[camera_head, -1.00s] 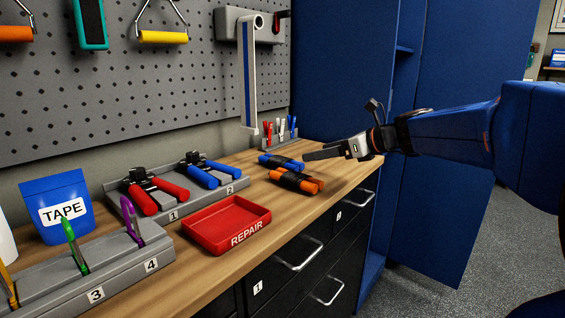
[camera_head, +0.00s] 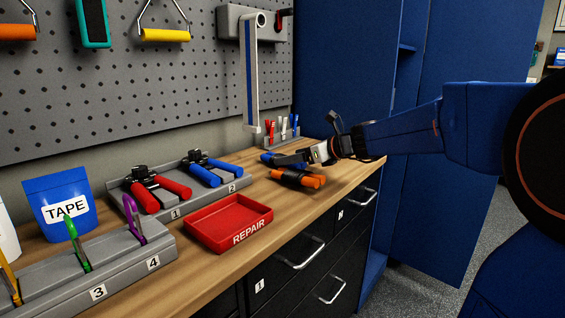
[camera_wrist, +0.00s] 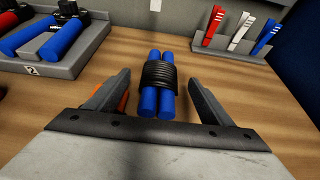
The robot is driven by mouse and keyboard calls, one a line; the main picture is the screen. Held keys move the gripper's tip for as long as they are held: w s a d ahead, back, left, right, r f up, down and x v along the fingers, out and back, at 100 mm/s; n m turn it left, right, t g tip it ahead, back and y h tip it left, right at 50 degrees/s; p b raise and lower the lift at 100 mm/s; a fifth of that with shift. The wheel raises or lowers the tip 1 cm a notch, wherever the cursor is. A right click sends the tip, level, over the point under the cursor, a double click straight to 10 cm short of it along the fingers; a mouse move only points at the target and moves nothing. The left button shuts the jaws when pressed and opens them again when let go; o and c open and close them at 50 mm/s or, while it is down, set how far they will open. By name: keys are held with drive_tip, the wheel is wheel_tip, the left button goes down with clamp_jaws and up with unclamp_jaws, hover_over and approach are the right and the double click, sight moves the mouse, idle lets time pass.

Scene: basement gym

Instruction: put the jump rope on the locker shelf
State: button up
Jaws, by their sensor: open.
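A jump rope with two blue handles and a black coiled cord (camera_wrist: 160,74) lies on the wooden bench. In the wrist view it is between my two fingers, with gaps on both sides. In the head view only part of its blue handles (camera_head: 267,157) shows behind my gripper (camera_head: 280,161). My gripper is open and holds nothing; it also shows in the wrist view (camera_wrist: 159,80). A second rope with orange handles (camera_head: 309,180) lies nearer, partly hidden behind the left finger in the wrist view. The blue locker (camera_head: 345,75) stands open; a shelf edge (camera_head: 407,48) shows inside.
A red repair tray (camera_head: 228,222) and a grey rack with red and blue grips (camera_head: 178,187) are left on the bench. Red, white and blue clips (camera_head: 283,127) stand behind the ropes. A wall-mounted lever (camera_head: 251,85) hangs above. Black drawers (camera_head: 310,250) are below.

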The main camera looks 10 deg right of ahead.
sight(282, 155)
drive_tip(key=x, duration=0.5)
drive_tip(key=shift+w+r, duration=0.1)
drive_tip(key=shift+r, duration=0.2)
drive_tip(key=shift+c, duration=0.3)
drive_tip(key=c, duration=1.3)
wheel_tip(282, 155, up, 10)
drive_tip(key=shift+f, duration=0.15)
drive_tip(key=shift+c, duration=0.2)
